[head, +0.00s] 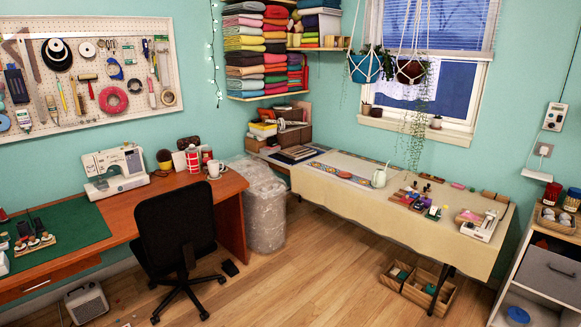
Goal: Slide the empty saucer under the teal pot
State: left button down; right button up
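A teal pot (365,69) with a plant hangs in white cord in front of the window, left of a brown hanging pot (409,73). No saucer can be made out for certain beneath it. Neither of my grippers is in view.
A cloth-covered table (335,195) stands below the window with a pale watering can (378,178) and small items. Small pots stand on the window sill (415,126). A black chair (176,235) stands at the wooden desk (150,208). The middle floor is clear.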

aim_at(343, 174)
jog(key=u, duration=0.3)
jog(key=i, duration=2.4)
jog(key=z, duration=0.5)
jog(key=i, duration=2.3)
jog(key=z, duration=0.9)
